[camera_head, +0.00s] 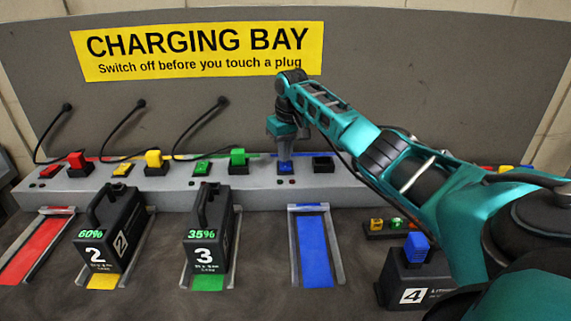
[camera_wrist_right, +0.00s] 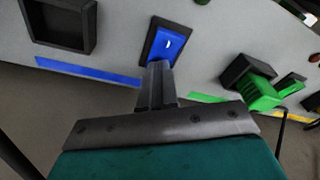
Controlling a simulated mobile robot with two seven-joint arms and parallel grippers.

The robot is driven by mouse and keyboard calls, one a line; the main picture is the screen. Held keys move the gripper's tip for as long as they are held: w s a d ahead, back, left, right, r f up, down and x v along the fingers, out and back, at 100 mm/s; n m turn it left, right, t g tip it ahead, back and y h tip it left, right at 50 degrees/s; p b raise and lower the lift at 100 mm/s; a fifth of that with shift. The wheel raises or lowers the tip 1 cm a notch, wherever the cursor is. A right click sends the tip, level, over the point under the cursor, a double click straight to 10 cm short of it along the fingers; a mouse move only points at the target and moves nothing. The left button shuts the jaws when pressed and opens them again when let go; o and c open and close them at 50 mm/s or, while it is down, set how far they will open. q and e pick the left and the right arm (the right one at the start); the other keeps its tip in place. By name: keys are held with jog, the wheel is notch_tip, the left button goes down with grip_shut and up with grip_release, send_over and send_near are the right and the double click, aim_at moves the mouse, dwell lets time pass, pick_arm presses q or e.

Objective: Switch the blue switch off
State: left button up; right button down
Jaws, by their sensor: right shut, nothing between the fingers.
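The blue switch (camera_head: 285,170) is on the grey ledge, in the blue section. In the right wrist view the blue switch (camera_wrist_right: 168,43) is a blue rocker with a white mark in a dark frame. My right gripper (camera_head: 285,152) is over it, pointing down, and hides part of it. In the wrist view the right gripper (camera_wrist_right: 158,68) is shut and empty, its tips at the near edge of the switch. I cannot tell whether they touch it. My left gripper is not in view.
An empty black socket (camera_head: 323,163) is right of the switch. Green plug (camera_head: 238,157) and green switch (camera_head: 202,167) are left. Batteries 2 (camera_head: 110,235) and 3 (camera_head: 208,235) stand in lanes; the blue lane (camera_head: 315,250) is empty. Battery 4 (camera_head: 412,280) stands under my arm.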

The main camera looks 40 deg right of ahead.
notch_tip(320, 180, up, 7)
dwell(0.8)
jog(key=shift+s+f, duration=0.1)
jog(key=shift+f, duration=0.05)
dwell(0.3)
